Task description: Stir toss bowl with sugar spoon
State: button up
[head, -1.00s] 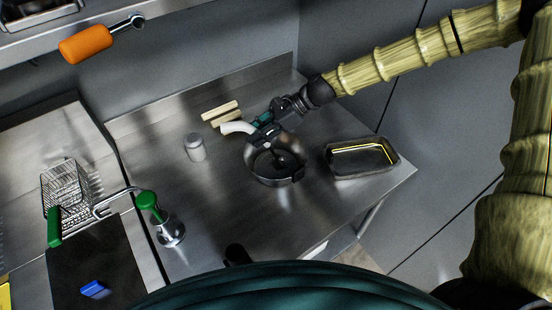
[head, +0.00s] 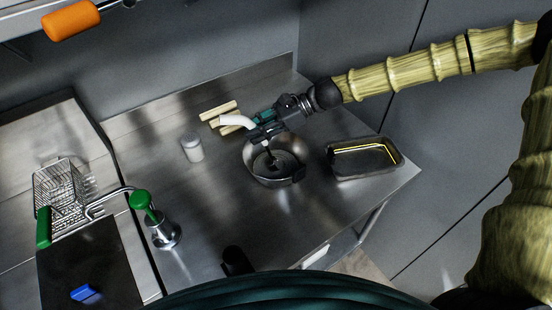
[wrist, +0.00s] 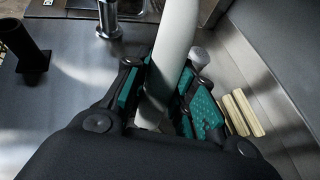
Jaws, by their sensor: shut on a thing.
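The toss bowl (head: 262,176) is a round metal bowl on the steel counter, with a dark inside. The sugar spoon (head: 235,121) has a pale, curved handle that sticks out to the left of my gripper. My gripper (head: 262,132) is above the bowl's back rim and shut on the spoon. A dark shaft runs from the gripper down into the bowl, and its end is inside the bowl. In the wrist view the white handle (wrist: 172,50) lies between the teal finger pads. The bowl is hidden there by the gripper body.
A metal pan (head: 340,170) with a yellow line inside stands right of the bowl.

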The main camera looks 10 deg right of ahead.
aim_at(250, 121)
jog(key=shift+r, duration=0.15)
dwell(0.4)
jog(key=shift+r+p, duration=1.4)
jog(key=shift+r, duration=0.5)
jog(key=shift+r, duration=0.1)
jog(key=shift+r+p, duration=1.35)
jog(key=shift+r, duration=0.3)
jog(key=shift+r+p, duration=0.8)
jog(key=shift+r, duration=0.2)
jog(key=shift+r+p, duration=0.35)
jog(key=shift+r, duration=0.65)
